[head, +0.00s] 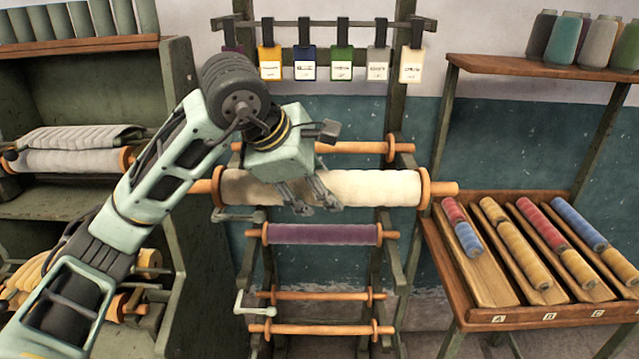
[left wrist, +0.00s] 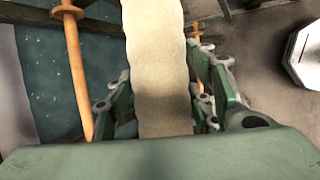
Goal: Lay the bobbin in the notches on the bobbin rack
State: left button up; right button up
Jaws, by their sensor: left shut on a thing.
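The bobbin (head: 375,188) is a thick cream roll with orange end discs and rod ends. It lies level across the front of the bobbin rack (head: 385,225), a dark green upright frame. My left gripper (head: 318,203) is shut on the bobbin around its middle, from above. In the left wrist view the cream roll (left wrist: 157,60) runs between the green fingers. The bobbin looks larger and wider than the rack's other rods. I cannot tell whether its ends touch the notches, which it and the arm partly hide. My right gripper is not in view.
On the rack, a bare rod (head: 350,148) is above, and a purple bobbin (head: 322,234) and bare rods (head: 315,296) are below. Coloured tags (head: 342,62) hang overhead. A shelf unit (head: 180,120) stands left. A slanted tray (head: 480,319) of small bobbins stands right.

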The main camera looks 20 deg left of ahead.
pick_arm(q)
jog(key=w, duration=0.3)
jog(key=w+a+p, duration=0.1)
jog(key=shift+w+f, duration=0.3)
jog(key=shift+w, duration=0.05)
jog(key=w+a+p, duration=0.3)
jog(key=w, duration=0.7)
jog(key=shift+f, duration=0.45)
jog(key=shift+s, duration=0.1)
jog(key=shift+f, duration=0.15)
dwell(0.5)
jog(key=shift+f+b, duration=0.8)
jog(key=shift+f, duration=0.3)
jog(key=shift+f, duration=0.3)
